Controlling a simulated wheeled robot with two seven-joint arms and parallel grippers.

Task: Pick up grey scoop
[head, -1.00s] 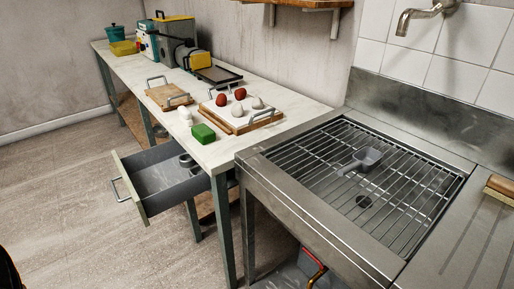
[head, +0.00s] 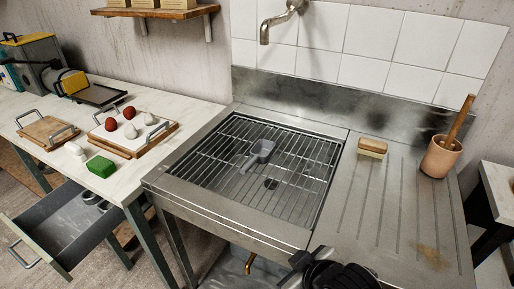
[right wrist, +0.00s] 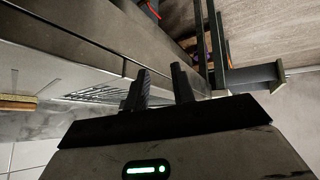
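My right gripper (head: 302,262) is at the bottom edge of the head view, in front of the sink unit and well apart from the scoop. In the right wrist view its two dark fingers (right wrist: 160,84) stand apart with nothing between them. The scoop does not show in that view. My left gripper is not in view.
A scrubbing brush (head: 372,147) and a clay-coloured pot (head: 440,158) with a wooden handle stand on the drainboard. A tap (head: 282,18) hangs above the sink. On the left table (head: 195,112) are boards with red and white balls and a green block (head: 101,166). A drawer (head: 72,232) stands open below.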

